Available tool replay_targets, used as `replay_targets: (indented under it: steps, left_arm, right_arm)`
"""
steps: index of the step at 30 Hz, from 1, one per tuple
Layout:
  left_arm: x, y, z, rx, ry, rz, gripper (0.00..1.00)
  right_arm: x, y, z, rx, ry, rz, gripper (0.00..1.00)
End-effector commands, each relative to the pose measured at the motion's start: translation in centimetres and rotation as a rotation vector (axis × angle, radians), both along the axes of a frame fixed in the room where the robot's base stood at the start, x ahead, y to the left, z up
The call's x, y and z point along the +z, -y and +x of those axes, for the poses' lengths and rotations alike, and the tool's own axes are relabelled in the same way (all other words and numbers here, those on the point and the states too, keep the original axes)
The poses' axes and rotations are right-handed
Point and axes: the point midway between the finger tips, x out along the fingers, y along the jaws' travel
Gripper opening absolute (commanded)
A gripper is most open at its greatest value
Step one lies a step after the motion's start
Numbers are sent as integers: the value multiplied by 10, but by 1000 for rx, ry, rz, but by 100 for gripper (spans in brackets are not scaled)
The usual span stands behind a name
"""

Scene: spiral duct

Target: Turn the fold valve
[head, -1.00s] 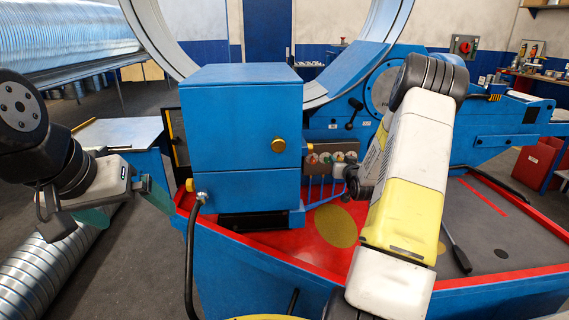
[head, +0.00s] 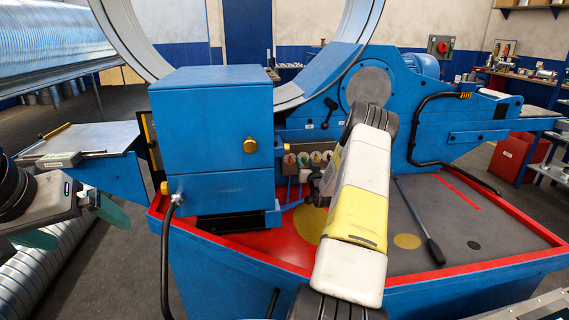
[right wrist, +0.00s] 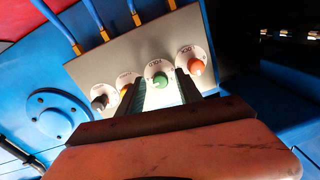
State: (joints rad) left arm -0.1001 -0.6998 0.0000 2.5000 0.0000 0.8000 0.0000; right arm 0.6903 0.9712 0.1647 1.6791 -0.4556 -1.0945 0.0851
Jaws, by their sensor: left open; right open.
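The valve panel (right wrist: 118,62) carries several round white dials with coloured knobs. A green knob (right wrist: 160,80) sits on the dial whose label looks like FOLD, between two orange knobs. The dials also show in the head view, this one as a small green knob (head: 315,157). My right gripper (right wrist: 160,94) is open, its two fingers pointing at the green knob, apparently just short of it or beside it; contact cannot be told. In the head view my right arm hides its fingers. My left gripper (head: 74,224) is open and empty at the left, away from the panel.
A blue cabinet (head: 210,125) stands left of the valves, with a black hose (head: 166,250) in front. A large metal ring (head: 130,45) rises behind. A black-handled tool (head: 420,220) lies on the red-edged deck. Blue hoses (right wrist: 88,12) enter the panel.

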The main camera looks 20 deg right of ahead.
Motion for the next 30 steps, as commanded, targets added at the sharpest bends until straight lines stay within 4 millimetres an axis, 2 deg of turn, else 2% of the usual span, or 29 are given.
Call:
replay_targets:
  steps: [7, 13, 23, 30]
  left_arm:
    - [0, 0, 0, 0, 0, 0, 100]
    - [0, 0, 0, 0, 0, 0, 100]
    - [0, 0, 0, 0, 0, 0, 100]
    - [0, 0, 0, 0, 0, 0, 100]
  right_arm:
    - [0, 0, 1, 0, 0, 0, 40]
    - [0, 0, 1, 0, 0, 0, 1]
    - [1, -1, 1, 1, -3, -17, 0]
    - [1, -1, 1, 2, -26, -116, 0]
